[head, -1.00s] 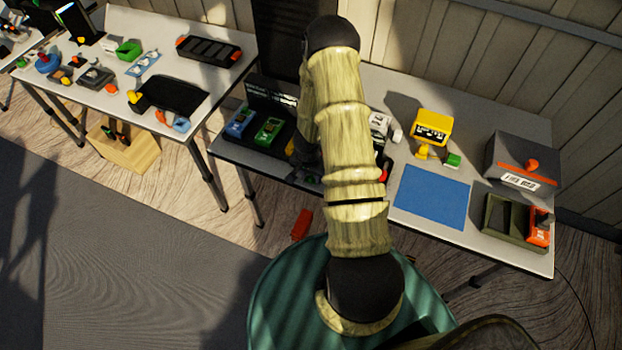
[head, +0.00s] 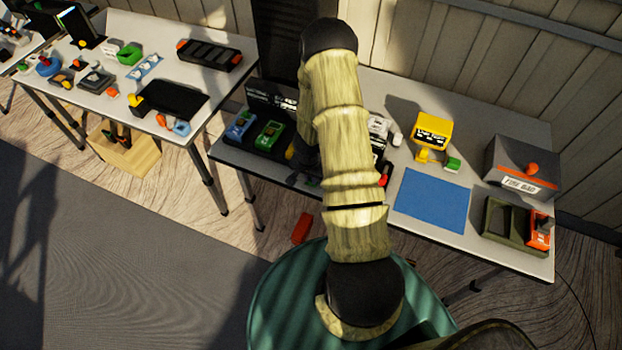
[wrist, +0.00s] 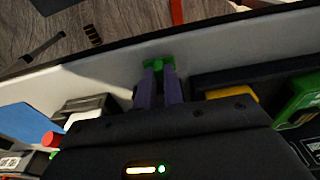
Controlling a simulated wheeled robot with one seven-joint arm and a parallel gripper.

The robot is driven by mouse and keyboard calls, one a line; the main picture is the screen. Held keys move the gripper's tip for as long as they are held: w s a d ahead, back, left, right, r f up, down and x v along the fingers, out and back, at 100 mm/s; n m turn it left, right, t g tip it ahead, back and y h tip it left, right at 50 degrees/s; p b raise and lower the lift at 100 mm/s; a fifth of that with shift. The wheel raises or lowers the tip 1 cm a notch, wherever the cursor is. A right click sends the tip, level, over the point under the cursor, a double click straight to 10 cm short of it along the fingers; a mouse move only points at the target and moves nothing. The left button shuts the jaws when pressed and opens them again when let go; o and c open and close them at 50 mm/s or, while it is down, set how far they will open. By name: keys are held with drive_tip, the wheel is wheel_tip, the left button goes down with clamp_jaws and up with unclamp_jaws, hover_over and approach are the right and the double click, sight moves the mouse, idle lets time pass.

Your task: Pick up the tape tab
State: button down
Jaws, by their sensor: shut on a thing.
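My gripper (wrist: 160,82) shows in the wrist view with its two dark fingers close together. They are shut on a small green piece, the tape tab (wrist: 158,63), which sticks out between and past the fingertips. The tab is over the pale table top near its dark edge; I cannot tell whether it touches the table. In the head view my arm hides the gripper and the tab.
A black tray with a green cartridge (head: 269,133) and a blue one (head: 240,125) is left of my arm. A blue mat (head: 432,198), a yellow device (head: 432,132), a grey box (head: 522,166) and an olive tray (head: 500,222) are right. A red object (head: 302,228) lies on the floor.

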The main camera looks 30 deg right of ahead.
wheel_tip(320, 180, up, 9)
drive_tip(key=p, duration=0.3)
drive_tip(key=shift+r, duration=0.2)
idle(0.3)
drive_tip(key=w+a+f+n+y, duration=0.1)
drive_tip(key=w+a+n, duration=0.1)
drive_tip(key=a+n, duration=0.8)
drive_tip(key=a, duration=0.3)
drive_tip(key=shift+w+a+t, duration=0.15)
drive_tip(key=shift+a+t, duration=0.1)
drive_tip(key=shift+t, duration=0.05)
